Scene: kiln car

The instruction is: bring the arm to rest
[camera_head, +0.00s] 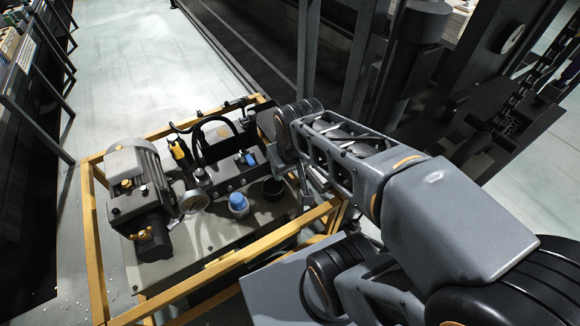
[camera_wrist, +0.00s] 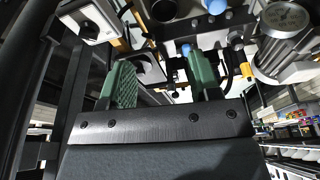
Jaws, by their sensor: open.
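My arm reaches out from the lower right in the head view, over the right end of a yellow-framed hydraulic unit (camera_head: 258,246). My gripper shows in the wrist view (camera_wrist: 165,84), with two green ridged fingers standing apart and nothing held between them. In the head view the fingers are mostly hidden by my own wrist. In the wrist view, parts of the unit show beyond the fingers, including a blue cap (camera_wrist: 217,6) and a motor (camera_wrist: 287,35).
On the unit stand a grey motor (camera_head: 134,163), a round gauge (camera_head: 194,201), a blue-topped cap (camera_head: 238,203) and black hoses. Dark posts and a chain (camera_head: 512,105) stand at the right. Pale open floor (camera_head: 150,60) lies beyond the unit.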

